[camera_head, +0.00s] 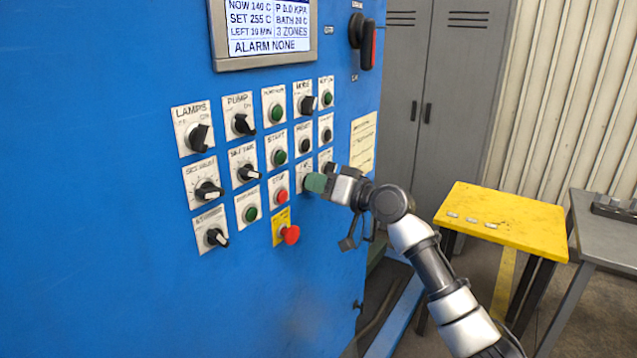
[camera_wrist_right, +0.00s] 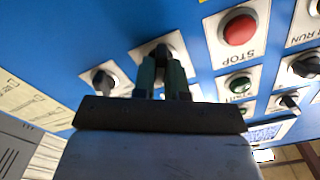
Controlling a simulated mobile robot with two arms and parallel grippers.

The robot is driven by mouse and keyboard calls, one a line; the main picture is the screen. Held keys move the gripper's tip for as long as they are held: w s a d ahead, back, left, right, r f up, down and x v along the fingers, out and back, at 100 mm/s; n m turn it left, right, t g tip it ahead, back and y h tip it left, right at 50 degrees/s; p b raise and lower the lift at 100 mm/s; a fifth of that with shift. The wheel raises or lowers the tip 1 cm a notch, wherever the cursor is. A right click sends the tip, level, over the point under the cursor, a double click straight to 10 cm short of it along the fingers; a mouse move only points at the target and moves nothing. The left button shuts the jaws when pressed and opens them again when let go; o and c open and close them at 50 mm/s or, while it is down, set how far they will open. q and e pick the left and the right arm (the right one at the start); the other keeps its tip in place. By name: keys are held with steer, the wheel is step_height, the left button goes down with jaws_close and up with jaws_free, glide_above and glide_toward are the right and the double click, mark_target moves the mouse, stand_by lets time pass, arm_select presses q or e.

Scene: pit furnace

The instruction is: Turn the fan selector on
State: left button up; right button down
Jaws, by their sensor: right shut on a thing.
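My right gripper (camera_head: 318,183) reaches the blue control panel from the right, just right of the red stop button. In the right wrist view its green fingers (camera_wrist_right: 163,80) are closed around a black selector knob (camera_wrist_right: 163,50) on a white plate. This knob sits where the fan selector would be, but its label cannot be read. In the head view the gripper hides the knob, and only part of its plate (camera_head: 305,178) shows. Which way the knob is turned cannot be told. My left gripper is not in view.
The stop button (camera_head: 281,195) and a red mushroom button (camera_head: 290,234) are close on the left. Another selector (camera_wrist_right: 104,78) is beside the held one. Labelled switches such as lamps (camera_head: 198,138) and pump (camera_head: 243,124) fill the panel. A yellow table (camera_head: 500,215) stands right.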

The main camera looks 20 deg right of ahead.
steer(key=c, duration=1.2)
jaws_free()
steer(key=shift+o, duration=0.2)
steer(key=shift+d, duration=0.1)
steer(key=b+v, duration=0.4)
steer(key=v, duration=0.6)
steer(key=shift+s+d, duration=0.2)
steer(key=shift+s, duration=0.1)
